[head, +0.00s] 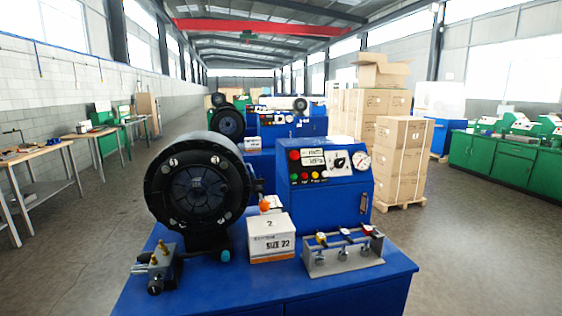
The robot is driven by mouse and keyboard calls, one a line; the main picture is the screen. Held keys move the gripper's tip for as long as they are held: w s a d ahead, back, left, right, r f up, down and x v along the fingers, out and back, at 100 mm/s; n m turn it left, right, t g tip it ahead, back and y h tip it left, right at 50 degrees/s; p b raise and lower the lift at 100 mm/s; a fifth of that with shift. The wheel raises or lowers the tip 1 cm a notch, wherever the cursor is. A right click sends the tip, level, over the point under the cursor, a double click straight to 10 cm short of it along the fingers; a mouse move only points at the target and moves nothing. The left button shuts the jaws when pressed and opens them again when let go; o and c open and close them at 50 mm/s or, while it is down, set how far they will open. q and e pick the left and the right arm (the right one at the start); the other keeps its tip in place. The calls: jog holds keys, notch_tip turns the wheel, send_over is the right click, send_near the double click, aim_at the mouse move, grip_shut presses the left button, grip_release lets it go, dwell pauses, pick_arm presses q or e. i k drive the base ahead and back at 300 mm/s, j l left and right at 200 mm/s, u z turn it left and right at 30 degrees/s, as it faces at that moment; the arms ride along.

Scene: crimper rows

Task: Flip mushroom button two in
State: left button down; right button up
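A blue control cabinet (325,200) stands on the blue bench right of centre. Its sloped panel carries a round red button (294,155) at the upper left, which may be a mushroom button. A row of small coloured buttons (309,176) runs along the lower panel. An orange-red knob (265,205) shows behind the white box, left of the cabinet; its base is hidden. No button's number is readable, so I cannot tell which is mushroom button two, nor whether any is pressed in. Neither of my grippers is in view.
A black round crimper head (199,184) stands at the left of the bench (375,278). A white box (270,238) marked 2 and SIZE 22 sits at centre. A grey bracket (343,260) with several small levers stands at front right. Stacked cartons (402,155) are behind.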

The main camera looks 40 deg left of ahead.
aim_at(294, 156)
jog(key=i+l+u, duration=0.5)
jog(key=l+u, duration=0.25)
jog(key=l, duration=0.2)
jog(key=i+l+u, duration=0.25)
jog(key=l, duration=0.15)
jog(key=k, duration=0.1)
